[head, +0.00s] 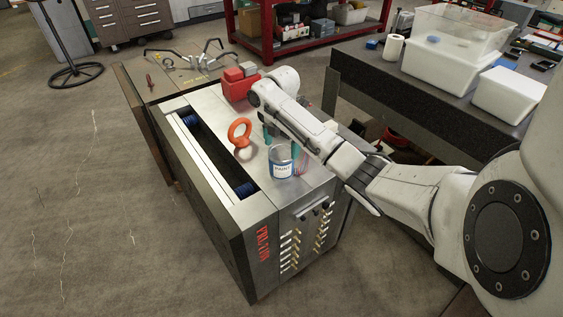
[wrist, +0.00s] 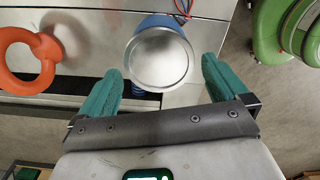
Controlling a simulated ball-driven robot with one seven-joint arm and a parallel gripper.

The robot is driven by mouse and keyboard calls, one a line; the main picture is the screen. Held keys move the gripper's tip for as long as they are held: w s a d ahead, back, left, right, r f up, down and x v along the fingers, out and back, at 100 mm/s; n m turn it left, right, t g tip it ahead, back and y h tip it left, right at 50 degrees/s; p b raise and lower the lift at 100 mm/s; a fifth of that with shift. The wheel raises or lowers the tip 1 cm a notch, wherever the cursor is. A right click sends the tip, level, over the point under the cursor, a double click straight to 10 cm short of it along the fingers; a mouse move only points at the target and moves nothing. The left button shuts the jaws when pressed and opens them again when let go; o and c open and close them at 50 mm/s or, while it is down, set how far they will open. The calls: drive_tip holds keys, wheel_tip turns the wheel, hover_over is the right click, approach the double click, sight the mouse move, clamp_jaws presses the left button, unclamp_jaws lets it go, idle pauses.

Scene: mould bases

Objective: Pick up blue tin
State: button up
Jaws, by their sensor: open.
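The blue tin (head: 282,165), with a blue and white PAINT label, stands upright on the near part of the metal mould base (head: 220,180). In the wrist view its round silver lid (wrist: 158,58) fills the upper middle, with a bit of blue side above it. My gripper (wrist: 162,70) is open, with a teal finger to the left and right of the lid's lower part. No finger clearly touches the tin. In the head view my gripper (head: 281,142) is at the tin's far side, and my arm partly hides it.
An orange lifting ring (head: 240,133) stands left of the tin and also shows in the wrist view (wrist: 45,62). A red block-like object (head: 237,84) sits farther back. A long slot runs along the base's left. A dark bench (head: 440,100) with clear bins stands at right.

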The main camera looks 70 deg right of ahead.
sight(281, 151)
drive_tip(key=shift+f+p, duration=0.55)
drive_tip(key=shift+f, duration=2.4)
drive_tip(key=shift+c, duration=0.4)
drive_tip(key=c, duration=1)
drive_tip(key=shift+d+r, duration=0.1)
drive_tip(key=shift+c, duration=0.4)
drive_tip(key=shift+w+r, duration=0.1)
